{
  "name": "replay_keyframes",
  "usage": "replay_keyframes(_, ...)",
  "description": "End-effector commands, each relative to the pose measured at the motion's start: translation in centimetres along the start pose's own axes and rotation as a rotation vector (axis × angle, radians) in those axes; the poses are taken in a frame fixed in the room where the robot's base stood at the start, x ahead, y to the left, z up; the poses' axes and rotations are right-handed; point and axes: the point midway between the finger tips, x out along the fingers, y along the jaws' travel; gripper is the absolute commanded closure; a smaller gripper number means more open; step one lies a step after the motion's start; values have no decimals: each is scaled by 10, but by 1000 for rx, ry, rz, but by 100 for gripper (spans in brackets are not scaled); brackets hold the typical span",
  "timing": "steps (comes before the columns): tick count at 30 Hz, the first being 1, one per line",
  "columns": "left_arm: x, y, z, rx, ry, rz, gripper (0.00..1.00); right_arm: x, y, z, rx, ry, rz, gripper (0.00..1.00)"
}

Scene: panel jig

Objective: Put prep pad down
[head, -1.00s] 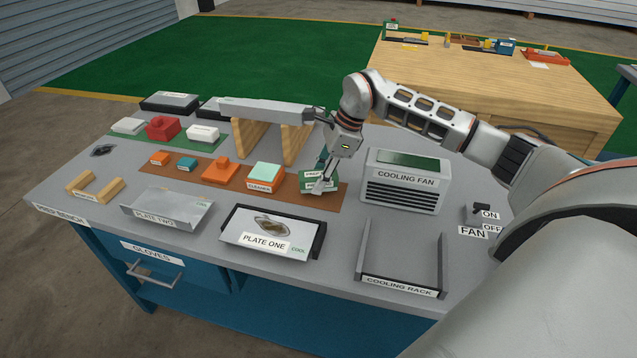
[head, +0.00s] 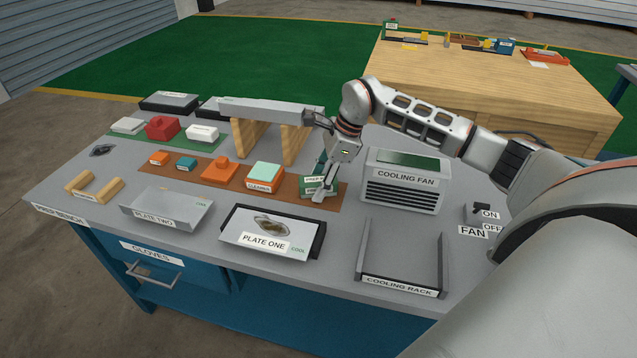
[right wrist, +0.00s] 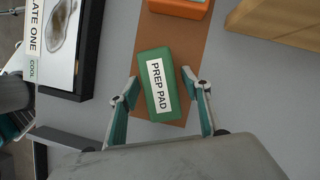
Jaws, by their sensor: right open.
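The prep pad (right wrist: 157,80) is a green block with a white label. It rests at the end of the brown mat (right wrist: 180,40) in the right wrist view. In the head view the pad (head: 308,187) is partly hidden by my right gripper (head: 319,192). In the right wrist view the open fingers of my right gripper (right wrist: 164,103) stand on either side of the pad, with a visible gap on its right. My left gripper is not in view.
The cooling fan (head: 403,182) stands just right of the pad. Plate one (head: 267,236) lies in front, with the cooling rack (head: 399,288) to its right. The cleaner block (head: 263,176) is left of the pad on the mat. Wooden supports (head: 296,143) stand behind.

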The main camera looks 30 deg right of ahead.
Motion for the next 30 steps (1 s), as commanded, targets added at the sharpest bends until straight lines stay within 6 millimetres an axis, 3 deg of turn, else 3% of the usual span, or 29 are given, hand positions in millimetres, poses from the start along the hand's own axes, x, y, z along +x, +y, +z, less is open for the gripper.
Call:
replay_keyframes(18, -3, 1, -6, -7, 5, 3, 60, -108, -1, 0, -1, -1, -4, 52)
replay_keyframes(30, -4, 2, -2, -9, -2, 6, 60, -120, 0, 0, -1, -1, -1, 52)
